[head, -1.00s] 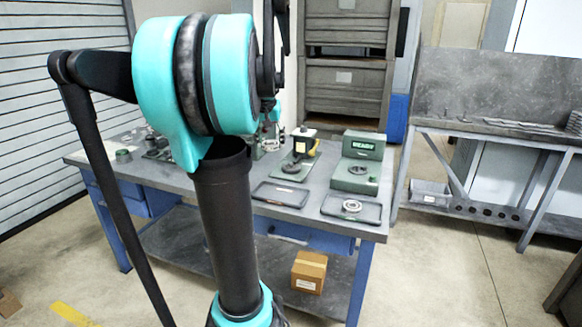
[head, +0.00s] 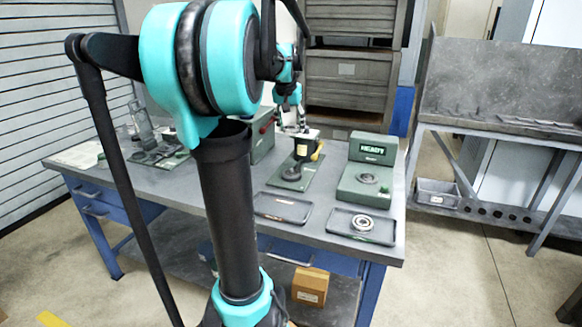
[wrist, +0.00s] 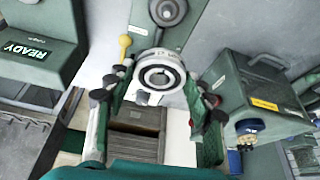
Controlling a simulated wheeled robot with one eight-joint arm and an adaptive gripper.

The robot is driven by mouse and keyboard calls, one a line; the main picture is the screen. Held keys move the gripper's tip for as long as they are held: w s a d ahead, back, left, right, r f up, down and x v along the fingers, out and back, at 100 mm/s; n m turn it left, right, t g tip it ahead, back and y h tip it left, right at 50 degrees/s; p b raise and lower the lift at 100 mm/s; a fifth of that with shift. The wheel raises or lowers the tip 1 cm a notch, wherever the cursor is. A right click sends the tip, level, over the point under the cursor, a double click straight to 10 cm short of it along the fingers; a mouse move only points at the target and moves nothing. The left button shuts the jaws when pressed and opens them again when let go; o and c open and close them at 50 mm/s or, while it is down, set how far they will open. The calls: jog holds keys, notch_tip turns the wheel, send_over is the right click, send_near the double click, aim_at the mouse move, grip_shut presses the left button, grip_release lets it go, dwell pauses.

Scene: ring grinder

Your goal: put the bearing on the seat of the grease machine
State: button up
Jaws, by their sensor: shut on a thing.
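The bearing (wrist: 161,72) is a pale metal ring with a dark inner ring, held between the fingers of my gripper (wrist: 163,80) in the wrist view. My gripper is shut on it. In the head view my gripper (head: 293,124) is small, above the bench beside the grease machine (head: 304,150), and the held bearing cannot be made out there. The grease machine has a black and white top, a yellow lever and a green base. Its round dark seat (head: 291,174) lies at the front. In the wrist view a round disc (wrist: 168,12) on a green plate is beyond the bearing.
A green machine reading READY (head: 369,172) stands to the right. Another bearing (head: 363,223) lies in the right dark tray (head: 338,232); the left tray (head: 283,207) looks empty. A green box (wrist: 248,95) stands at right in the wrist view.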

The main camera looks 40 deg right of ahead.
aim_at(291, 170)
notch_tip(291, 170, down, 16)
jog(key=shift+r, duration=0.1)
dwell(0.4)
jog(key=o, duration=1.4)
jog(key=shift+c, duration=0.2)
jog(key=v, duration=1.2)
jog(key=shift+w, duration=0.1)
